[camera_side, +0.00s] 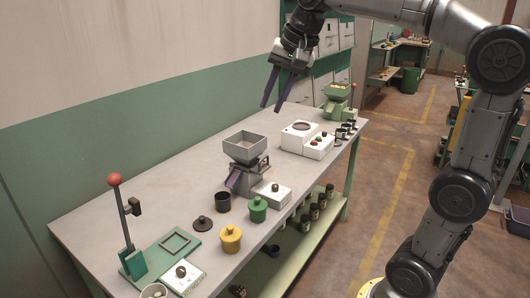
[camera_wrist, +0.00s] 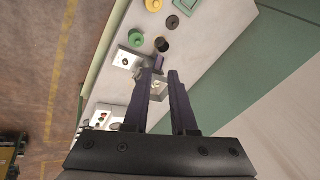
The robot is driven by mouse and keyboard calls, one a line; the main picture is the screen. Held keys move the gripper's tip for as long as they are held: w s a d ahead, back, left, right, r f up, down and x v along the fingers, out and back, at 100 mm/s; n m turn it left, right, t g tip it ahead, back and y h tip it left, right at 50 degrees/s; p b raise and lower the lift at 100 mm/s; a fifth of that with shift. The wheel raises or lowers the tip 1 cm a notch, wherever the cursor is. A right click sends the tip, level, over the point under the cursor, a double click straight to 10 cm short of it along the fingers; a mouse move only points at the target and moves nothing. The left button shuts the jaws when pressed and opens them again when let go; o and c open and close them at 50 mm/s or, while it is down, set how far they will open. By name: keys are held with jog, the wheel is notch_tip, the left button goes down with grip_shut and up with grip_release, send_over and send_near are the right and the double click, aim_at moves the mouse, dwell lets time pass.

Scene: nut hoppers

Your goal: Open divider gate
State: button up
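A grey hopper (camera_side: 246,145) stands on a grey base in the middle of the bench, with a purple sloping piece (camera_side: 234,179) at its lower left front. I cannot tell which part is the divider gate. My gripper (camera_side: 272,108) has two long dark purple fingers pointing down, apart and empty, high above the bench behind the hopper. In the wrist view my gripper (camera_wrist: 160,72) is open. Part of the hopper (camera_wrist: 157,84) shows between the fingers, which hide the rest, and the purple piece (camera_wrist: 158,62) shows just beyond the fingertips.
A white box with a knob (camera_side: 273,193) stands beside the hopper. A dark cup (camera_side: 223,201), a green pot (camera_side: 258,209) and a yellow pot (camera_side: 231,238) stand in front. A red-knobbed lever (camera_side: 120,215) rises at the near left. A white machine (camera_side: 305,138) and green hopper (camera_side: 338,92) stand farther back.

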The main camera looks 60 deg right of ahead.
jog(key=w+d+f+m, duration=0.1)
jog(key=w+d+m, duration=0.1)
jog(key=w+d, duration=0.35)
jog(key=m+g, duration=0.3)
jog(key=m, duration=0.1)
send_over(265, 169)
notch_tip(265, 169, down, 25)
jog(key=shift+d+f, duration=0.1)
grip_shut()
dwell(0.4)
